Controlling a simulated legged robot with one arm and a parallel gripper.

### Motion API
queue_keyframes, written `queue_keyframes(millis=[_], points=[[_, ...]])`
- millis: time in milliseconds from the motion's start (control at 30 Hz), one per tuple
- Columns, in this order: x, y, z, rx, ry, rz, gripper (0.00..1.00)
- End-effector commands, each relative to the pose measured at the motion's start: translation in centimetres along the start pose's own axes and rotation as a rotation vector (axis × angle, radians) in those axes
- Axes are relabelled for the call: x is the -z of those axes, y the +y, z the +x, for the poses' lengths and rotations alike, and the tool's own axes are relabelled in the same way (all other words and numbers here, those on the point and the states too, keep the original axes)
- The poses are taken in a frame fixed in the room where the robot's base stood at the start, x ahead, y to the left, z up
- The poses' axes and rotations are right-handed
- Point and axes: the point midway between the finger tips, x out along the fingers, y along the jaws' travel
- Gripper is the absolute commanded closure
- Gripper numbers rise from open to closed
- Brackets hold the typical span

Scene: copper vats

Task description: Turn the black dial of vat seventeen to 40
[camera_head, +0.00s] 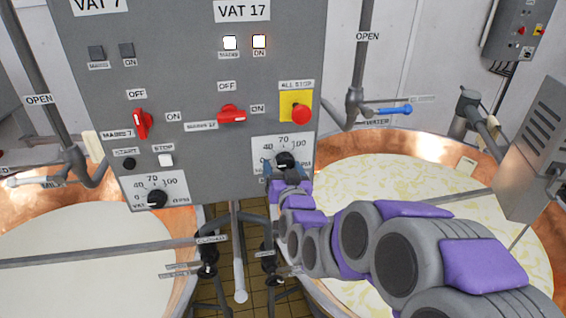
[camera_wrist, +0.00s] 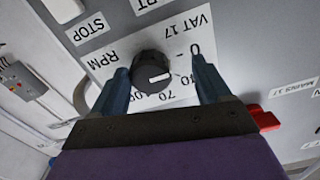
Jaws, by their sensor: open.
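The black dial of vat 17 (camera_wrist: 152,68) sits on a white scale plate (camera_head: 262,146) low on the right of the grey panel; it also shows in the head view (camera_head: 285,158). The wrist view shows the plate upside down. My gripper (camera_wrist: 158,63) is open, with one blue finger on each side of the dial. The left finger is close to the dial; a gap shows to the right finger. In the head view my gripper (camera_head: 284,173) covers the plate's lower part.
A red all-stop button (camera_head: 301,114) on yellow is just above the dial. A red mains 17 switch (camera_head: 232,115) is up and left. Vat 7's black dial (camera_head: 157,198) is at lower left. Copper vats (camera_head: 433,147) stand on both sides.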

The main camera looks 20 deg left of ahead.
Motion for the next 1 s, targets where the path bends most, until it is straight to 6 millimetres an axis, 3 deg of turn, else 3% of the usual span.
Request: queue_keyframes(millis=[267,567,1000], points=[[0.4,1.2,1.5,-0.001,0.001,0.008,0.24],[0.2,0.3,1.9,0.0,0.001,0.001,0.24],[0.2,0.6,1.7,0.001,0.0,0.003,0.65]])
